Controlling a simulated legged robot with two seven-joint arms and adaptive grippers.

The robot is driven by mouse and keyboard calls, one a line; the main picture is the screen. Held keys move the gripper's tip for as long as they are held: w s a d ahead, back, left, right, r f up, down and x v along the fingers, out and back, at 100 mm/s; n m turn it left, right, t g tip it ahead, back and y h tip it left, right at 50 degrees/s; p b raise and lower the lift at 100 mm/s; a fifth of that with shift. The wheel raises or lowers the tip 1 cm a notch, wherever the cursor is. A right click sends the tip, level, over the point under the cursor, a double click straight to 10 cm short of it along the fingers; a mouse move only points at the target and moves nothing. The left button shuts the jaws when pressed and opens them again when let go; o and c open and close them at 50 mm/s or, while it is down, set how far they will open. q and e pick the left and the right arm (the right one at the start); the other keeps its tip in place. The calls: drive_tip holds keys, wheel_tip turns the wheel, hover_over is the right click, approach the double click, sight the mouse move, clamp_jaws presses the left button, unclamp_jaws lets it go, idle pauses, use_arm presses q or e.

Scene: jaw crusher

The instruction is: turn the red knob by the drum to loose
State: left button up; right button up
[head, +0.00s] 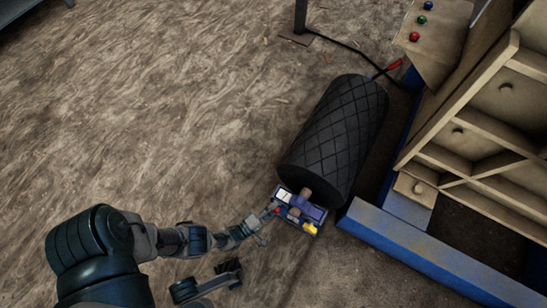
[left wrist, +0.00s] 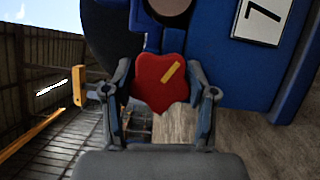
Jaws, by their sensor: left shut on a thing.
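The red knob (left wrist: 162,82) is lobed and has a yellow mark slanting up to the right. In the left wrist view it sits between the two fingers of my left gripper (left wrist: 160,95), which is shut on it. In the head view the knob (head: 278,211) is a small red spot on the blue unit (head: 315,214) at the near end of the black drum (head: 338,130). My left gripper (head: 264,218) reaches it from the left. The blue unit also shows behind the knob in the left wrist view (left wrist: 225,75). My right gripper is not clearly in view.
A white plate marked 7 (left wrist: 263,20) is on the blue unit, and a yellow part (left wrist: 79,86) shows at left. A blue beam (head: 430,255) and beige machine frame (head: 475,120) stand right of the drum. The floor to the left is clear.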

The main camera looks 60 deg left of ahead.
use_arm(q)
drive_tip(key=shift+s+a+f, duration=0.25)
drive_tip(key=shift+s+f, duration=0.05)
drive_tip(key=o, duration=1.2)
drive_tip(key=shift+w, duration=0.15)
drive_tip(key=shift+d, duration=0.1)
drive_tip(key=s, duration=0.4)
drive_tip(key=s+d, duration=0.1)
drive_tip(key=s, duration=0.3)
drive_tip(key=s+d, duration=0.1)
drive_tip(key=s, duration=0.3)
drive_tip(key=shift+f, duration=0.25)
drive_tip(key=shift+a, duration=0.1)
